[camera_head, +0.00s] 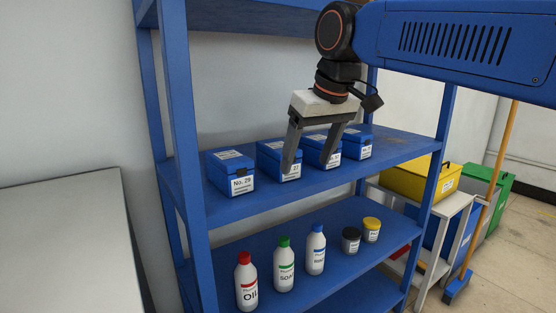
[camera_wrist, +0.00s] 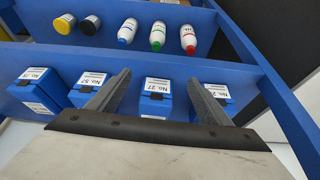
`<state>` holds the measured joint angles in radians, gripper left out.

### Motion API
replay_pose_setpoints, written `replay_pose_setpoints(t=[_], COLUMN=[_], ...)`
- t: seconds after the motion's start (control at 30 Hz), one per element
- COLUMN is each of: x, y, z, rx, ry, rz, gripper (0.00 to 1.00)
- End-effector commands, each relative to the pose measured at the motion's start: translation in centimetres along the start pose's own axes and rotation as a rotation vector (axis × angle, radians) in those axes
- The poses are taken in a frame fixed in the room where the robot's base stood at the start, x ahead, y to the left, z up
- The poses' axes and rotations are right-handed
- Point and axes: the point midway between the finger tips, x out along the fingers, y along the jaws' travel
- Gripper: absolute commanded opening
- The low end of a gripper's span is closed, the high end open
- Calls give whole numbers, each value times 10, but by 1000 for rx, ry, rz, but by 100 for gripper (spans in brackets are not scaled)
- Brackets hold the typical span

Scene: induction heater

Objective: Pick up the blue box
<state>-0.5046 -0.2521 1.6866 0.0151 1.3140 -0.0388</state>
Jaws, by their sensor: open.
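Several similar blue boxes with white labels stand in a row on the upper shelf. In the head view they are the No. 29 box (camera_head: 228,173), a second box (camera_head: 270,150), a third (camera_head: 318,141) and a fourth (camera_head: 357,142). My gripper (camera_head: 309,165) is open and empty, pointing down at the row; its fingers partly cover the second and third boxes. In the wrist view, the No. 27 box (camera_wrist: 156,103) shows between the open fingers of my gripper (camera_wrist: 159,77). The No. 57 box (camera_wrist: 87,82) is left of it, partly behind a finger. I cannot tell whether the fingers touch any box.
The blue shelf unit (camera_head: 174,90) has uprights and another shelf above. The lower shelf holds an oil bottle (camera_head: 246,281), two other bottles and two small jars (camera_head: 371,229). A yellow box (camera_head: 410,181) sits on a side table at right. A grey surface (camera_head: 65,235) is at left.

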Motion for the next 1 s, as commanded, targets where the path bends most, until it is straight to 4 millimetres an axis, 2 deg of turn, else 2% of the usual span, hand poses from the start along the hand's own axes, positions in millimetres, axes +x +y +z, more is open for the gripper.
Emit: replay_pose_setpoints(t=[0.4,0.83,1.0], x=[24,33,40], y=[0,0,0], z=[-56,-78,-95], rx=[0,0,0], ry=[-2,-1,-2], rz=[0,0,0], gripper=[73,73,73])
